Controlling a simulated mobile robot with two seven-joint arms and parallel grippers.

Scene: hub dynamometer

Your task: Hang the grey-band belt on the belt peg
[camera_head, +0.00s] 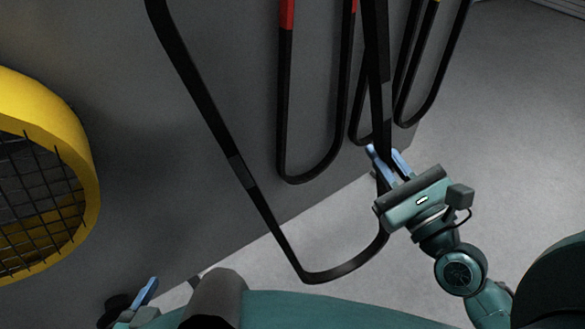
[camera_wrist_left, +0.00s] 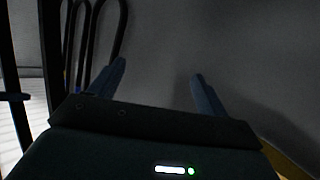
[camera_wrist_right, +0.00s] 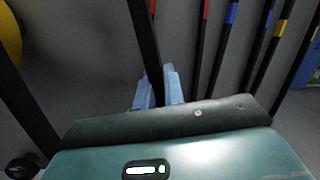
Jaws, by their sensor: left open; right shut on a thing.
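The grey-band belt (camera_head: 210,115) is a long black loop with grey bands, hanging down in the head view; its top is out of view. My right gripper (camera_head: 388,160) is shut on its right strand. The gripped strand also shows between the fingers in the right wrist view (camera_wrist_right: 147,45). The loop's lower bend (camera_head: 330,276) hangs below and left of that gripper. My left gripper (camera_head: 148,290) is low at the left, away from the belt. Its fingers are apart and empty in the left wrist view (camera_wrist_left: 155,85). I cannot see the belt peg.
A red-band belt (camera_head: 283,110) and a yellow-band belt (camera_head: 445,70) hang against the grey wall behind. A yellow round guard with black mesh (camera_head: 85,150) stands at the left. Grey floor (camera_head: 500,130) is clear at the right.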

